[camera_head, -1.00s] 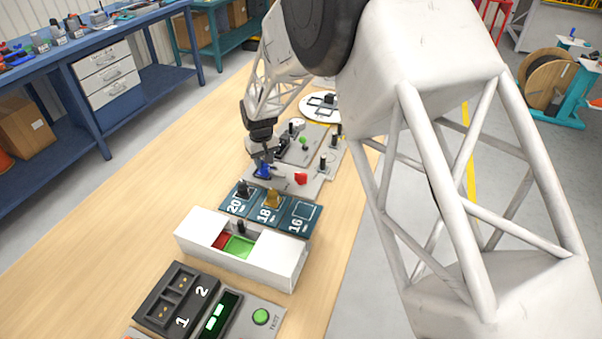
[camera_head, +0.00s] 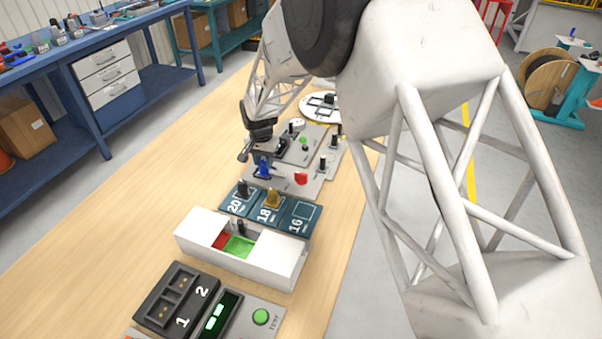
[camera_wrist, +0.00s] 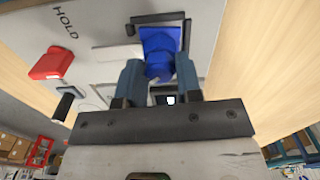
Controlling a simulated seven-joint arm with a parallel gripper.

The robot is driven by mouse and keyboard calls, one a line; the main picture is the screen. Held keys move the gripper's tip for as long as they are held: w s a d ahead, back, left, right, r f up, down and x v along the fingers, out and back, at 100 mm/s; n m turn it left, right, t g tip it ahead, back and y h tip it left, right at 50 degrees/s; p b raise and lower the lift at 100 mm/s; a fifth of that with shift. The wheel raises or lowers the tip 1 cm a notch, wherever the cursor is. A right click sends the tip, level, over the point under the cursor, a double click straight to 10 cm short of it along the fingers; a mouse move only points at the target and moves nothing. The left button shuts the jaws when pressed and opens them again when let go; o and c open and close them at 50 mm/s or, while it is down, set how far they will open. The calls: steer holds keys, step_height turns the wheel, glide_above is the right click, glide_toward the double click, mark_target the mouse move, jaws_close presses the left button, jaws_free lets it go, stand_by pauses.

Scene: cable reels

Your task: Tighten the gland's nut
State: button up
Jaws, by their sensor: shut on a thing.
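The gland's blue nut (camera_head: 263,168) stands on a grey panel (camera_head: 283,190) in the head view. In the wrist view the blue nut (camera_wrist: 158,50) sits between the two blue-grey fingers of my gripper (camera_wrist: 159,75). My gripper is shut on it, with a finger at either side. In the head view my gripper (camera_head: 256,154) shows only in part beside the nut, and its finger contact is too small to make out. The lower part of the gland is hidden by the nut and fingers. A black bracket (camera_wrist: 160,18) frames the nut's far side.
Toward the camera stand the numbered teal plates (camera_head: 270,203), a white box (camera_head: 205,232) with red and green bays, and a tester (camera_head: 262,317). The table is clear to the left.

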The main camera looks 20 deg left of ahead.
steer(key=shift+m, duration=0.5)
steer(key=m, duration=0.3)
steer(key=shift+m, duration=2.2)
steer(key=o, duration=0.8)
steer(key=shift+c, duration=0.2)
